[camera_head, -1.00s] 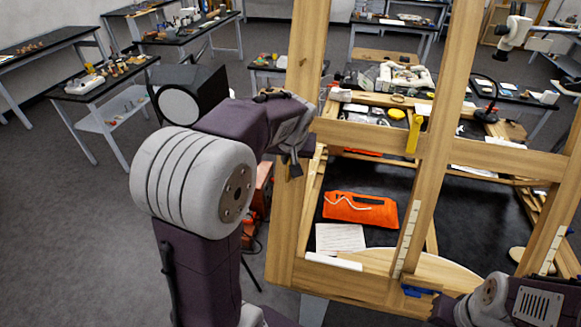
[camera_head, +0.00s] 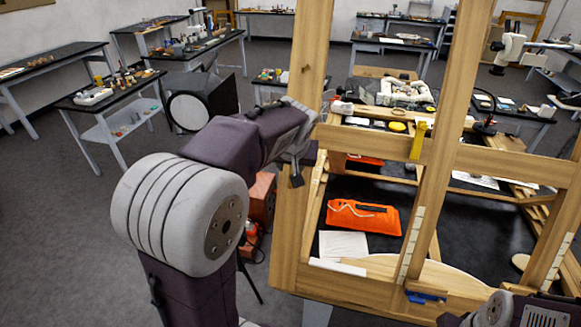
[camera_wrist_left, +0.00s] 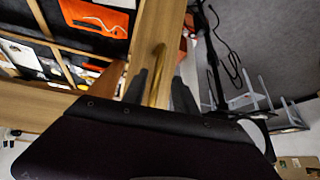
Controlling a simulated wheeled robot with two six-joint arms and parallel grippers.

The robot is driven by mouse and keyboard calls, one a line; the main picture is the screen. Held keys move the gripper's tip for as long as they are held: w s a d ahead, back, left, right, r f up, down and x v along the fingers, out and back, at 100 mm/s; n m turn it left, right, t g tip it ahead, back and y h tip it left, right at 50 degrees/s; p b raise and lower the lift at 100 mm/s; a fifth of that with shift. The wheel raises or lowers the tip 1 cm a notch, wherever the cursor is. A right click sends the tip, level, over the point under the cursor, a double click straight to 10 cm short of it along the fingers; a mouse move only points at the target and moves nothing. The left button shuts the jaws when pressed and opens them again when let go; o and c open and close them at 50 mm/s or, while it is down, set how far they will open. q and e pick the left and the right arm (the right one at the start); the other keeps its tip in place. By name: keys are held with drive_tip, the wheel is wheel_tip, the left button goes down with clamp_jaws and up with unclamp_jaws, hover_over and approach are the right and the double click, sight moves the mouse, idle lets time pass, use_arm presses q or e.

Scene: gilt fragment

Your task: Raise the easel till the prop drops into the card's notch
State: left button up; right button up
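The wooden easel (camera_head: 440,140) stands upright in front of me, with tall posts and a crossbar. Pale strips with dark marks run down its middle post (camera_head: 411,243) and right post (camera_head: 556,257). My left gripper (camera_head: 297,178) is beside the left post, just below crossbar height. In the left wrist view its two dark fingers (camera_wrist_left: 158,95) are apart, with a thin brass-coloured bar (camera_wrist_left: 157,72) between them; I cannot tell whether they touch it. My right arm shows at the lower right; its gripper is not discernible. I cannot make out the prop or notch.
Behind the easel, a dark table carries an orange pouch (camera_head: 363,217) and a white printed sheet (camera_head: 343,244). A yellow piece (camera_head: 418,140) is on the crossbar. A blue piece (camera_head: 425,297) is at the lower ledge. Open floor (camera_head: 60,225) lies left.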

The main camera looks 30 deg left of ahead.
use_arm(q)
drive_tip(key=v, duration=0.6)
drive_tip(key=shift+w+r+b, duration=0.2)
drive_tip(key=shift+w+b, duration=0.15)
drive_tip(key=shift+w, duration=0.05)
drive_tip(key=shift+s+d+r, duration=0.15)
drive_tip(key=shift+s+r, duration=0.25)
drive_tip(key=shift+c, duration=0.3)
